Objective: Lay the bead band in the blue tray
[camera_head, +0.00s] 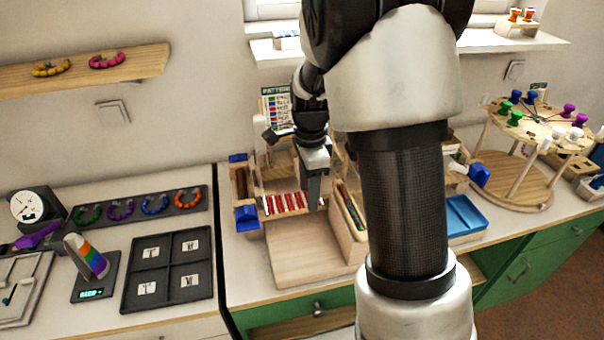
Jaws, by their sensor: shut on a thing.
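A red bead band (285,203) with white stripes lies across the wooden bead loom, in the middle of the view. My gripper (317,200) points down at the band's right end and is shut on it. The fingers hide that end, and I cannot tell whether the band is clear of the loom. The blue tray (466,217) sits on the counter to the right of my arm. Its left side is partly hidden by my arm, and the part I see looks empty.
My arm blocks the middle right. A wooden box of coloured beads (350,207) stands just right of my gripper. A round peg stand (540,118) rises behind the tray on the right. A dark divided board (168,268) lies at left.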

